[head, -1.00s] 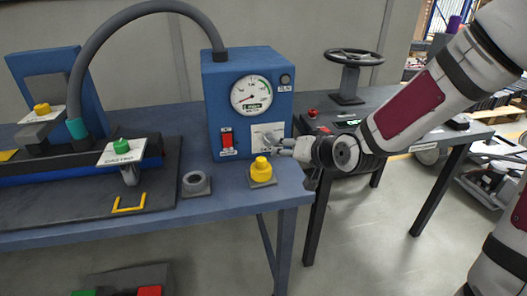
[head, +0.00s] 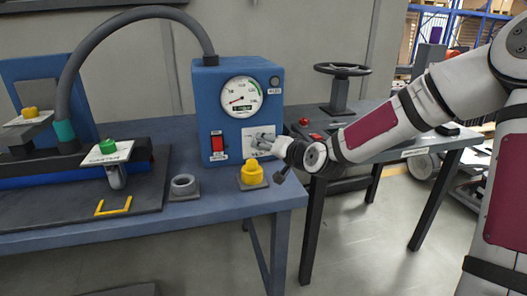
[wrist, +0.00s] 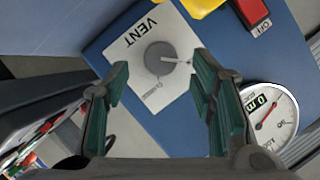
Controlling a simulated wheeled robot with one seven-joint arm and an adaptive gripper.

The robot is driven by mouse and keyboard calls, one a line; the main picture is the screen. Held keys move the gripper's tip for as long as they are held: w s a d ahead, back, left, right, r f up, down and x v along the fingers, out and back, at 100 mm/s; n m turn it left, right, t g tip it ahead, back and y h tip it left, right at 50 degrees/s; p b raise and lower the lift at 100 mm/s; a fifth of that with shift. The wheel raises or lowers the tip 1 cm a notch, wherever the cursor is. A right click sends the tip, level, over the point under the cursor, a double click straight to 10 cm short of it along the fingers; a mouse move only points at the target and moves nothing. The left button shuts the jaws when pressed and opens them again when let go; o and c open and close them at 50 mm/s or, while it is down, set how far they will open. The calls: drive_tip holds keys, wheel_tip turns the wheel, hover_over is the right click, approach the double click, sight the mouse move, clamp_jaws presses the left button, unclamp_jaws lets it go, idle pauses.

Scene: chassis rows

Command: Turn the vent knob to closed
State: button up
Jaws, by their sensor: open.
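The vent knob (wrist: 160,58) is a round grey knob with a white pointer line, on a white plate (wrist: 134,48) marked VENT. The plate is on the front of the blue gauge box (head: 203,95). In the wrist view the pointer line points right. My gripper (wrist: 160,75) is open, with one finger on either side of the knob in that view; I see no finger closed on it.
A yellow knob (head: 252,172) stands on the bench just below my gripper. A red switch (head: 218,143) and a dial gauge (head: 241,96) share the box front. A handwheel (head: 349,70) stands on the bench behind right.

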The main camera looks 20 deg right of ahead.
drive_tip(key=shift+b+x, duration=0.3)
drive_tip(key=shift+x, duration=1.35)
drive_tip(key=c, duration=1.1)
drive_tip(key=shift+c, duration=0.2)
